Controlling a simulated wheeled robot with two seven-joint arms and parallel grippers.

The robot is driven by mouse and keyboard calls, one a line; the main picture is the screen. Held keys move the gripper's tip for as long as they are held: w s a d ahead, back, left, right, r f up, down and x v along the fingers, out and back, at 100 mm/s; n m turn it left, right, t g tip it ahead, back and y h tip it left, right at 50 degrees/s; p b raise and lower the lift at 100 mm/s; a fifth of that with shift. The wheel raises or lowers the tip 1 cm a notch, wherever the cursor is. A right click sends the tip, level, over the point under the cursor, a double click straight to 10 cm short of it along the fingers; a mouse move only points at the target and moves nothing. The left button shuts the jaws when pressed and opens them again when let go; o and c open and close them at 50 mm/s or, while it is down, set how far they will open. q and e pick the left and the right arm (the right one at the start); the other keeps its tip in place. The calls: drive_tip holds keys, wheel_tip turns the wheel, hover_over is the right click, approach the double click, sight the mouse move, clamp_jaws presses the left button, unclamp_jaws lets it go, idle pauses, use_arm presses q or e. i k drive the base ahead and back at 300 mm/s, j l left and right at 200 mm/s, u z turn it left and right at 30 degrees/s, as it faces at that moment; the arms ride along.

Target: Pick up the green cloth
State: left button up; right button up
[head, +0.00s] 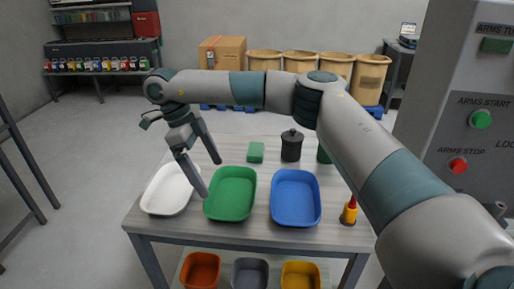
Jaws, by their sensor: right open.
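The green cloth (256,152) looks like a small folded block near the back of the grey table, behind the green and blue trays. My right gripper (210,177) is open and empty, with its fingers pointing down. In the picture it is left of the cloth and over the gap between the white and green trays. It appears apart from the cloth. My left gripper is not in view.
A white tray (168,190), a green tray (232,212) and a blue tray (296,217) line the table (262,233). A black lidded canister (292,146) stands right of the cloth. A green item (323,154) is partly hidden by my arm. A yellow-and-red bottle (350,211) stands at right.

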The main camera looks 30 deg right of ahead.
sight(256, 150)
drive_tip(key=i+l, duration=0.9)
drive_tip(key=l, duration=0.1)
